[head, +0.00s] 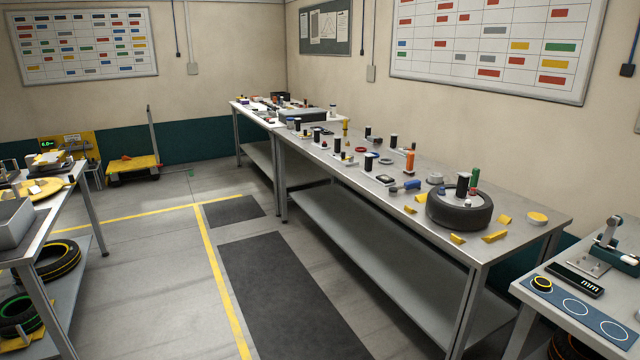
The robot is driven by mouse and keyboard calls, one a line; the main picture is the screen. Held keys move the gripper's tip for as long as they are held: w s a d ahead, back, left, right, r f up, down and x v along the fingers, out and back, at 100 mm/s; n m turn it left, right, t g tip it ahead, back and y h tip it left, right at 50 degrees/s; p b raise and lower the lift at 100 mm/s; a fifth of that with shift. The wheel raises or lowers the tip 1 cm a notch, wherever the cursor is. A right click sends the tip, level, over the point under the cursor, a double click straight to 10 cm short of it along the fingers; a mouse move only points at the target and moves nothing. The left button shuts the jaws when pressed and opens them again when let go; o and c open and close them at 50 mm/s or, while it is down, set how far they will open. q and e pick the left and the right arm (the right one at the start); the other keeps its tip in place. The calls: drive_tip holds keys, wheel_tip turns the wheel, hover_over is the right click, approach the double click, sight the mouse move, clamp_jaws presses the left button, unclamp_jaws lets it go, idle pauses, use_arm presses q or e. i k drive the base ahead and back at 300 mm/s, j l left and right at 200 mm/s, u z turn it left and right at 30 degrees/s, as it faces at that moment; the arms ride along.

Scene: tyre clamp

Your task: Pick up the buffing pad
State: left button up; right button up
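Another flat yellow round piece (38,191) lies on the left table, partly covered by small items. The tyre lies on its side, with a black cylinder and a green cylinder standing at its middle. Neither of my grippers is in view.
The long bench (525,198) holds several black cylinders, an orange bottle (409,160) and yellow wedges (495,236) around the tyre. A side table at right carries a blue mat (580,311) with ring marks. Dark floor mats (285,295) lie on open floor between the tables.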

sight(409, 171)
drive_tip(key=i, duration=2.45)
drive_tip(key=i+j+z, duration=0.15)
drive_tip(key=i+z, duration=0.25)
drive_tip(key=i, duration=0.25)
drive_tip(key=i+j+z, duration=0.35)
drive_tip(key=i, duration=0.3)
drive_tip(key=i+j+z, duration=0.4)
drive_tip(key=i+j, duration=0.15)
drive_tip(key=i, duration=0.05)
